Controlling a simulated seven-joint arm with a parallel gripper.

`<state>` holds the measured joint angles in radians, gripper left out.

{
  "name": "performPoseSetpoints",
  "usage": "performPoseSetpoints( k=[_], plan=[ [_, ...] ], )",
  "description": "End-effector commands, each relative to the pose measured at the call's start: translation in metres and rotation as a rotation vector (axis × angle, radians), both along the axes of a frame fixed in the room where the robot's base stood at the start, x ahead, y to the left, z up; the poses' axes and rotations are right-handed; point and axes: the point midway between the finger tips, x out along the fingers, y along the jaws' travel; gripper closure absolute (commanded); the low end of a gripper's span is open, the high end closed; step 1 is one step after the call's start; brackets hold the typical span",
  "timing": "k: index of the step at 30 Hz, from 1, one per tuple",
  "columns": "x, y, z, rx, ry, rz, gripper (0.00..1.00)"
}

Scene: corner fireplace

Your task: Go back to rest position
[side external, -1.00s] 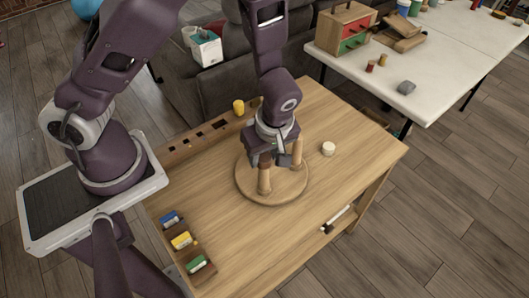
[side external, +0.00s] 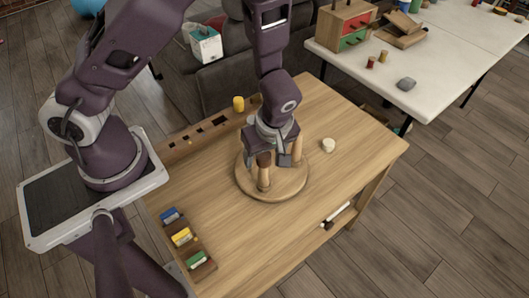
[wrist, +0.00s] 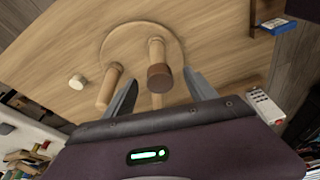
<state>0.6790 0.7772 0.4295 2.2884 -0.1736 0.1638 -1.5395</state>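My gripper (side external: 274,158) is over the round wooden board (side external: 282,190) on the wooden table. A second, lighter wooden peg (wrist: 109,87) stands on the left of the board, outside the fingers. In the side view the dark-topped peg (side external: 264,178) stands upright on the board, and my gripper partly hides the pegs.
A cream cylinder (side external: 328,145) stands right of the board. A yellow cylinder (side external: 238,104) stands at the table's back edge. A wooden rack with blue, yellow and green blocks (side external: 182,237) lies at the front left. A white table (side external: 425,90) with boxes stands behind. The table's front middle is clear.

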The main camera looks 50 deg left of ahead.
Motion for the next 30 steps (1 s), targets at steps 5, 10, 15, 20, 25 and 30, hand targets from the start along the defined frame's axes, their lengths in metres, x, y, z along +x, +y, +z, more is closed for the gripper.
performPoseSetpoints(
  k=[5,10,15,20,25,30],
  plan=[
    [0.000,-0.001,0.003,0.000,-0.002,-0.001,0.35],
    [-0.001,-0.011,0.035,-0.002,-0.007,-0.005,0.35],
    [-0.003,-0.018,0.062,-0.002,-0.003,-0.003,0.35],
    [-0.009,-0.020,0.097,-0.091,0.027,-0.094,0.35],
    [-0.037,-0.009,0.189,-0.272,-0.018,-0.496,0.35],
    [-0.089,0.020,0.262,-0.169,-0.169,-0.983,0.35]
  ],
)
